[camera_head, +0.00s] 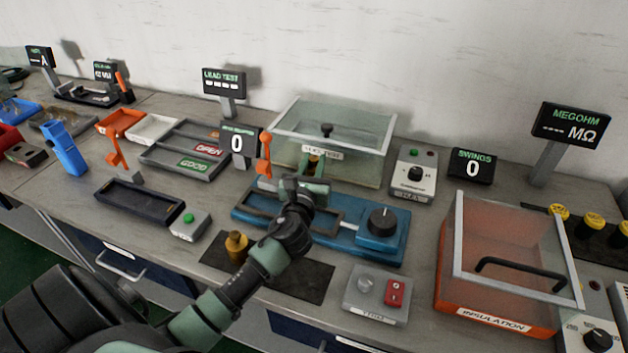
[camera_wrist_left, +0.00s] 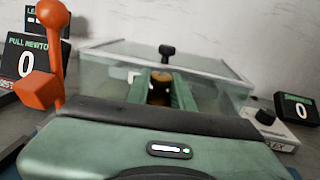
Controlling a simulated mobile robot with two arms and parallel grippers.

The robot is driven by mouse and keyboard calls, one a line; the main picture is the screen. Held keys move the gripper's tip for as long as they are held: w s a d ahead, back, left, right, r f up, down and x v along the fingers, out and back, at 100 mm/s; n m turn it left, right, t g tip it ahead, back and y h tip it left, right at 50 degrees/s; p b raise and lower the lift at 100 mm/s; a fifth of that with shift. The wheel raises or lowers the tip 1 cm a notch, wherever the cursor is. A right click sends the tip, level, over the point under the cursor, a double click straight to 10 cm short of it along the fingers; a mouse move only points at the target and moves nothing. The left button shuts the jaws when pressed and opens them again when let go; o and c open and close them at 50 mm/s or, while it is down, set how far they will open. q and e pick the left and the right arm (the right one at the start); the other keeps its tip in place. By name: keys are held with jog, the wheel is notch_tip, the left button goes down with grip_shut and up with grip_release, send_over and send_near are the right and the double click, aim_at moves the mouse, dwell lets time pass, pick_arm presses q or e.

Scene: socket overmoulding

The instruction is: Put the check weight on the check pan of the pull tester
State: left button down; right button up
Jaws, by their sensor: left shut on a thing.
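My left gripper (camera_head: 313,164) is shut on a small brass-coloured piece (camera_wrist_left: 159,88), which looks like the check weight. Only its top and part of its side show between the green fingers. The gripper is over the back part of the blue pull tester (camera_head: 382,247), in front of the clear-lidded box. A second brass-coloured, knobbed piece (camera_head: 237,246) stands upright on the dark mat. The tester's orange lever (camera_head: 265,150) also shows in the left wrist view (camera_wrist_left: 50,60). I cannot make out the check pan; my gripper and wrist cover part of the tester. My right gripper is not in view.
The clear-lidded box (camera_head: 350,125) stands close behind the gripper. The pull display (camera_head: 237,143) reads 0. The dark mat (camera_head: 300,275) has free room. An orange insulation box (camera_head: 500,318), a red-button box (camera_head: 375,295) and a black tray (camera_head: 135,205) stand around the tester.

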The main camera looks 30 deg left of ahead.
pick_arm(q)
notch_tip(320, 180, down, 4)
jog(key=shift+f+b, duration=0.25)
jog(key=shift+b, duration=0.65)
jog(key=c, duration=1.2)
grip_release()
jog(key=shift+f, duration=0.2)
